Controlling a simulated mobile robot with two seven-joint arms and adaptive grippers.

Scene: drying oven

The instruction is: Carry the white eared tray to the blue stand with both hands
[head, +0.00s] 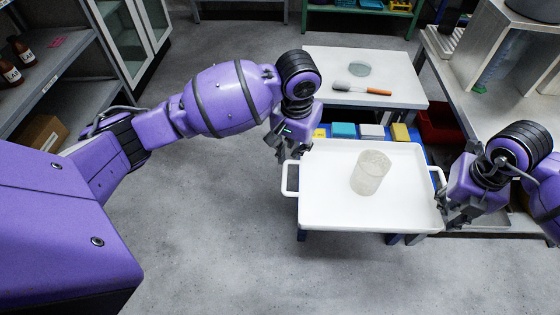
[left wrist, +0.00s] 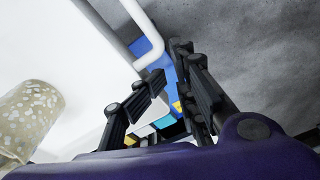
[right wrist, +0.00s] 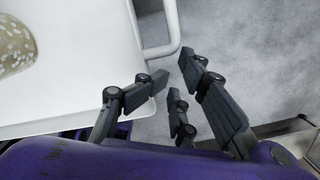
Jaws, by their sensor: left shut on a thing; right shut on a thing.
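My right gripper (head: 447,207) is shut on the right ear (head: 438,173), near the front end. Each ear also shows by the fingertips in the left wrist view (left wrist: 151,40) and right wrist view (right wrist: 172,45). The blue stand (head: 417,137) is beneath the tray, mostly hidden by it. I cannot tell whether the tray touches it.
Behind is a white table (head: 410,88) with an orange-handled tool (head: 362,88). A workbench (head: 455,85) and red bin (head: 437,127) are at right, shelves (head: 75,55) at left. The floor at left front is clear.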

